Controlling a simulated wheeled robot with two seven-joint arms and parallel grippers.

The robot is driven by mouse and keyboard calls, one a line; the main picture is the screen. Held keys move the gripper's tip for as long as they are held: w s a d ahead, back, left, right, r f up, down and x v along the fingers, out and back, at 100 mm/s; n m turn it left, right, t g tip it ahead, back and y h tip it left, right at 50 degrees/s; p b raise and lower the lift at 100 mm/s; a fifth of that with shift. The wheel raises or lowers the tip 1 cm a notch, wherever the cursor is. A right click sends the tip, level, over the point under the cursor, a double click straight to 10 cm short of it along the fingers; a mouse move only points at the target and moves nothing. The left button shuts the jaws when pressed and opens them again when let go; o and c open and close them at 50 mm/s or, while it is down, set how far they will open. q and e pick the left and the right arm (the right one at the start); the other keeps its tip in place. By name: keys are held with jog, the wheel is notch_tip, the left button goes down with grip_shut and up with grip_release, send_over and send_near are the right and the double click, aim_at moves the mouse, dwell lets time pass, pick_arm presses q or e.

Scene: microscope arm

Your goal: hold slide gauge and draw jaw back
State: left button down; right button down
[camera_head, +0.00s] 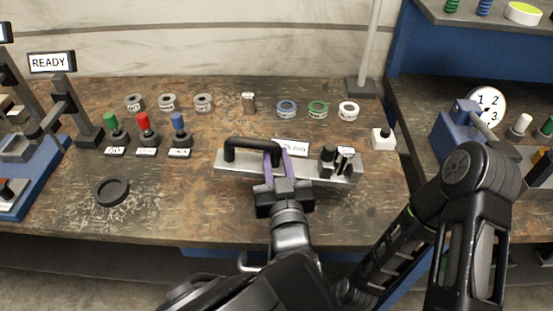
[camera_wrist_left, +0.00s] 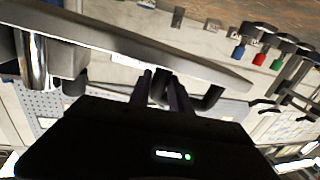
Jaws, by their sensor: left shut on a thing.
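The slide gauge (camera_head: 247,167) is a pale metal bar lying across the middle of the bench. A black arched handle (camera_head: 249,144) stands on its left part, and dark jaw blocks with a bright post (camera_head: 340,160) stand at its right end. My left gripper (camera_head: 278,153), with purple fingers, is shut on the right end of the handle. The wrist view shows the fingers (camera_wrist_left: 160,88) at the black handle (camera_wrist_left: 208,100), close to the bar (camera_wrist_left: 120,45). The fingers hide part of the grip. My right gripper is not in view.
Tape rolls (camera_head: 318,109) lie behind the gauge. Red, green and blue-handled tools (camera_head: 147,128) stand to the left, near a black round dish (camera_head: 111,191). A white block with a black knob (camera_head: 383,138) stands right of the gauge. A dial device (camera_head: 487,106) is farther right.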

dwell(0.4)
pick_arm(q)
jog(key=shift+d+f+b, duration=0.15)
jog(key=shift+f+b, duration=1.45)
jog(key=shift+f, duration=0.3)
jog(key=shift+d+f+b, duration=0.15)
jog(key=shift+f+b, duration=1.4)
jog(key=shift+f, duration=0.55)
jog(key=shift+f+b, duration=0.75)
jog(key=shift+f, duration=0.15)
jog(key=shift+s+f, duration=0.1)
jog(key=shift+f, duration=0.35)
jog(key=shift+f+b, duration=0.15)
jog(key=shift+b, duration=0.15)
jog(key=c, duration=1.2)
grip_release()
jog(key=shift+r, duration=0.25)
